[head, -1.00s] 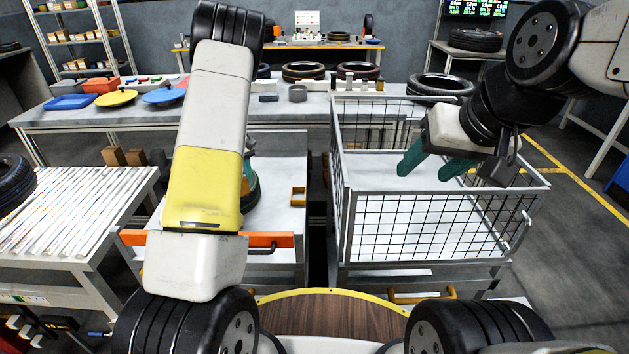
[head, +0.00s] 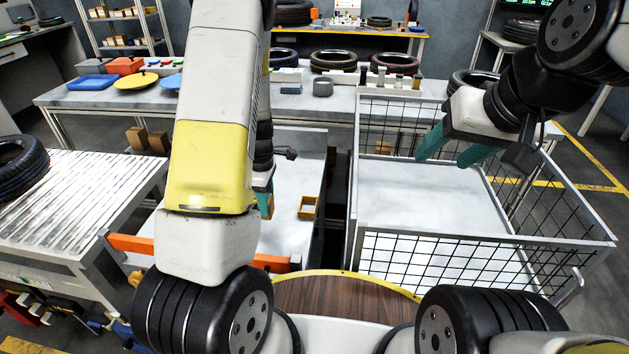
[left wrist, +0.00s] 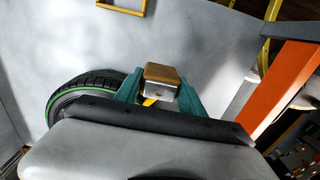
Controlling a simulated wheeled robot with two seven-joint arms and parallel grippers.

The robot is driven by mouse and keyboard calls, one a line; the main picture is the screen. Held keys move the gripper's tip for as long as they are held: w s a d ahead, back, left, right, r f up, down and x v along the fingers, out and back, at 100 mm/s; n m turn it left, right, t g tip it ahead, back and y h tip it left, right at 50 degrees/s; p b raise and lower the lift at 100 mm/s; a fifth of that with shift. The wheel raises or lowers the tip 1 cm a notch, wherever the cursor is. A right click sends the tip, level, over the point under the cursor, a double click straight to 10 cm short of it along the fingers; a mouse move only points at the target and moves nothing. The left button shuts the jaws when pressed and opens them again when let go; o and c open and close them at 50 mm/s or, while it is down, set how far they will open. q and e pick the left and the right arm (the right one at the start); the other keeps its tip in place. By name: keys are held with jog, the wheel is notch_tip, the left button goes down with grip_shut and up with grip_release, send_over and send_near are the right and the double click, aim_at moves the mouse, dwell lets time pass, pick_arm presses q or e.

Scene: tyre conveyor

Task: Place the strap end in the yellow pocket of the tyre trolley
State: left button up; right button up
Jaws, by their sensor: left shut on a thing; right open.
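The yellow pocket (head: 308,216) is a small open square frame on the white bed of the tyre trolley (head: 292,160). It also shows at the top edge of the left wrist view (left wrist: 122,10). My left gripper (head: 265,200) has teal fingers and is left of the pocket, apart from it, partly hidden by my arm. In the left wrist view, it (left wrist: 160,88) is shut on the strap end (left wrist: 162,75), a small block with a brown top and a shiny metal face. My right gripper (head: 450,150) is open and empty above the wire cage cart.
A green-striped tyre (left wrist: 62,100) lies beside my left gripper in the left wrist view. The trolley has an orange bar (head: 145,244) at its near side. The mesh-sided cart (head: 440,262) stands right, a roller conveyor (head: 70,200) left. The bed around the pocket is clear.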

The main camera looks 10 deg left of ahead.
pick_arm(q)
jog(key=w+d, duration=0.3)
jog(key=w+d+f, duration=0.1)
jog(key=w+d, duration=0.2)
jog(key=d, duration=0.1)
jog(key=w+d, duration=0.2)
jog(key=d, duration=0.1)
jog(key=shift+w+d+f, duration=0.2)
jog(key=shift+w+d, duration=0.05)
jog(key=shift+w, duration=0.15)
jog(key=shift+f, duration=1.7)
jog(key=shift+f, duration=0.1)
jog(key=o, duration=1.5)
jog(key=shift+c, duration=0.2)
